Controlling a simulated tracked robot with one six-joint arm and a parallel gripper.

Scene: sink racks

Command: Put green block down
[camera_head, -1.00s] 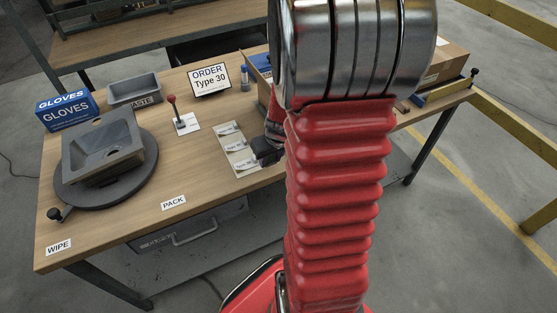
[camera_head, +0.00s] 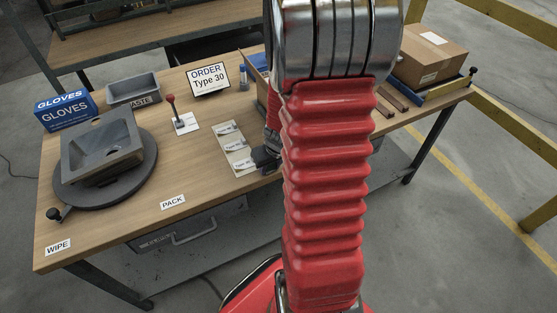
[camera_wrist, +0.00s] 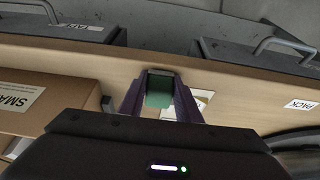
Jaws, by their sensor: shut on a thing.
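The green block (camera_wrist: 160,91) shows in the wrist view between the two fingers of my gripper (camera_wrist: 160,82), which is shut on it. The worktop lies behind the block in that view, but I cannot tell whether the block touches it. In the head view my gripper (camera_head: 265,158) is a dark shape by the table's front edge, just right of the card with several Type labels (camera_head: 238,150). My red arm hides part of the gripper, and the green block cannot be made out there.
The PACK label (camera_head: 173,202) and bare wood lie left of the gripper. A dark sink on a round turntable (camera_head: 140,180), a gloves box (camera_head: 66,112) and a grey waste bin (camera_head: 134,90) stand further left. A cardboard box (camera_head: 428,58) is at the right.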

